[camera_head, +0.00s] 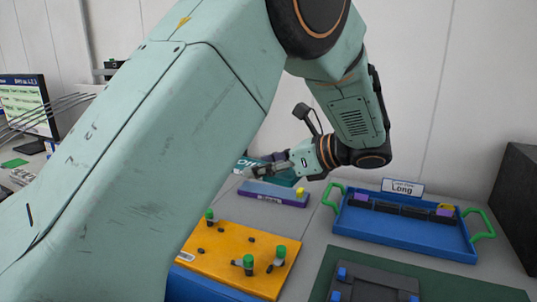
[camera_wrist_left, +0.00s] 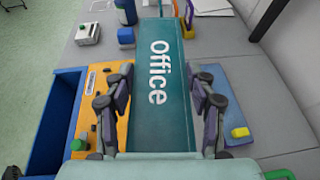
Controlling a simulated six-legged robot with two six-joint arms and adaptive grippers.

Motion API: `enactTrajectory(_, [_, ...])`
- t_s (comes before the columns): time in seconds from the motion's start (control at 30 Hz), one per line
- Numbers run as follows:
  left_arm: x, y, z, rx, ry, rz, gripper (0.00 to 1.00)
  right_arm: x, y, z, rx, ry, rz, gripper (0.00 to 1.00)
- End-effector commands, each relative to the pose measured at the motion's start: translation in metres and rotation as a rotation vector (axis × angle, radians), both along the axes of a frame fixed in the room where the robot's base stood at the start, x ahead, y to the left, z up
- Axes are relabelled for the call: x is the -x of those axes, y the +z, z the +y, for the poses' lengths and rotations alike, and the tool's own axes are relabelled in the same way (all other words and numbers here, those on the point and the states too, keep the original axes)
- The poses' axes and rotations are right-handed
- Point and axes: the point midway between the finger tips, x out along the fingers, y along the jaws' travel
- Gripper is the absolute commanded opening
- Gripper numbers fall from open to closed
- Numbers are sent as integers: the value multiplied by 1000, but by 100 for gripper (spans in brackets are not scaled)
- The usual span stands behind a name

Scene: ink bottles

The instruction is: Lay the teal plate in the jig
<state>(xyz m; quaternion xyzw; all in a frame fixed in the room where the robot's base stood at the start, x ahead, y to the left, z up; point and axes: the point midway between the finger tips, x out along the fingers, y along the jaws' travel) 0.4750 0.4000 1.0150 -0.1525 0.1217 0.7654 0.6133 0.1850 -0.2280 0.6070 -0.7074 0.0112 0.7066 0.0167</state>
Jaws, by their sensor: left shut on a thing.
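The teal plate (camera_wrist_left: 165,115) bears the white word "Office" and lies between the fingers of my left gripper (camera_wrist_left: 162,108), which is shut on it. In the head view my left gripper (camera_head: 268,168) holds the plate (camera_head: 286,178) above the far part of the table, near a purple-blue bar; the gripper hides part of it. A dark grey fixture (camera_head: 375,285) with blue corner blocks, which looks like the jig, lies on a green mat at the bottom, cut by the frame edge. The plate is well away from it. My right gripper is not in view.
An orange board (camera_head: 222,238) with green-topped pegs stands left of the mat. The purple-blue bar (camera_head: 270,194) carries a yellow piece. A blue tray (camera_head: 400,232) with green handles and a sign "Long" stands at the back right. A black box (camera_head: 517,200) is at far right.

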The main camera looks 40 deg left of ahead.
Motion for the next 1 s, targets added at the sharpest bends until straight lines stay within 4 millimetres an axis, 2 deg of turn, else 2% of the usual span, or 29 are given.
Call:
enactTrajectory(0.03, [12, 6, -4, -4, -2, 7, 11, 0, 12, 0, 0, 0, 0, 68])
enactTrajectory(0.2, [52, -4, -11, -4, 11, 6, 11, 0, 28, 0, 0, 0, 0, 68])
enactTrajectory(0.43, [97, -30, -14, -2, 55, 4, 11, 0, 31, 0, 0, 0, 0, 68])
enactTrajectory(0.53, [105, -39, -15, -1, 75, 1, 11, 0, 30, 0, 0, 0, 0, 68])
enactTrajectory(0.77, [103, -45, -16, -1, 88, -1, 11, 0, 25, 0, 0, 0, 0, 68])
enactTrajectory(1.0, [103, -59, -16, -1, 88, 0, 11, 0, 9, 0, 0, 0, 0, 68])
